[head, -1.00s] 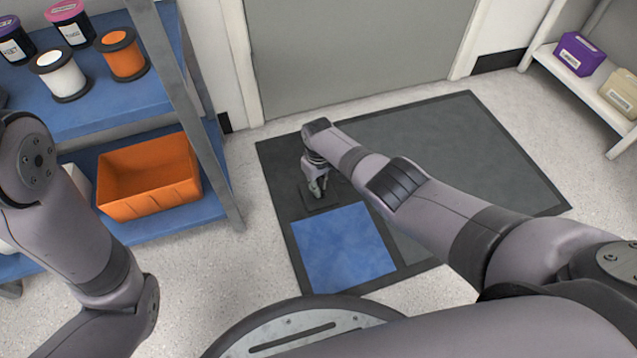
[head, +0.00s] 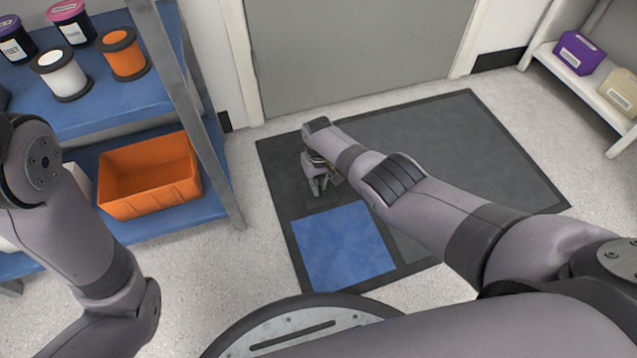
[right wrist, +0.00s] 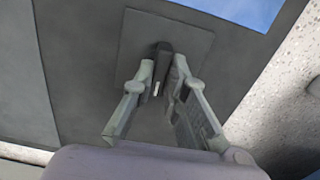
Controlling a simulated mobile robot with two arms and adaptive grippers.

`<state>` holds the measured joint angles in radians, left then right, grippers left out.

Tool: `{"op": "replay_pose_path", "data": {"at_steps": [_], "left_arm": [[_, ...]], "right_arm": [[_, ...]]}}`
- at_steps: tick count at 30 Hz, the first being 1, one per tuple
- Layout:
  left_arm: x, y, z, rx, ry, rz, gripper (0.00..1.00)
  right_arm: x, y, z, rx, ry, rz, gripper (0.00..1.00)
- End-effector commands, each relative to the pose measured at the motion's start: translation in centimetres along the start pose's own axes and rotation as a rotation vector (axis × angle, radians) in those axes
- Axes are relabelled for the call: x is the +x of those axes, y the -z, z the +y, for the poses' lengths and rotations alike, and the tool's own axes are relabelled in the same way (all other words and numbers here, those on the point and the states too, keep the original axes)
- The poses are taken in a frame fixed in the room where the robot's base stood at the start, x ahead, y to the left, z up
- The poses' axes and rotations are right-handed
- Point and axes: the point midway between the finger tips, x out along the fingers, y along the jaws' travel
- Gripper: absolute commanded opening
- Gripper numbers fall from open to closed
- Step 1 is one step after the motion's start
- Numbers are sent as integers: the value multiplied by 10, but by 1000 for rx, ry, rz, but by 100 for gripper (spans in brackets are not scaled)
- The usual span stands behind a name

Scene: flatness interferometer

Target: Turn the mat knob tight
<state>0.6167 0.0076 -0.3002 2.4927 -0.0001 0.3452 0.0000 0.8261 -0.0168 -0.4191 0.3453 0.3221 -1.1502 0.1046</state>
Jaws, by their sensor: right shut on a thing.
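The mat knob (right wrist: 163,52) is a small dark upright piece with a pale mark, standing on a square dark plate (right wrist: 193,38) in the right wrist view. My right gripper (right wrist: 160,72) has its two fingers on either side of the knob and is shut on it. In the head view, the right gripper (head: 319,190) points down at the dark part of the mat (head: 281,172), just above the blue square; the knob is hidden there. My left arm shows at the left, but its gripper is out of view.
The blue square (head: 343,246) lies in the mat below the right gripper. A shelf at the left holds an orange bin (head: 150,178) and several spools. A grey door (head: 345,50) stands behind the mat. A shelf at the right holds a purple box (head: 580,53).

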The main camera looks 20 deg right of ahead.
Motion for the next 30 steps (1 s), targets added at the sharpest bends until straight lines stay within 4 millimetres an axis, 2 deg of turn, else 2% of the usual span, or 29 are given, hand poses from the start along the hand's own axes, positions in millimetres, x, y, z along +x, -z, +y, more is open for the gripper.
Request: {"op": "replay_pose_path", "data": {"at_steps": [10,23,30], "left_arm": [[1,1,0,1,-2,6,40],[2,2,0,2,-2,9,40],[1,1,0,1,-1,6,40]], "right_arm": [[0,0,0,-1,0,0,33],[-4,1,0,-2,1,1,33],[-20,1,0,-2,2,2,33]]}}
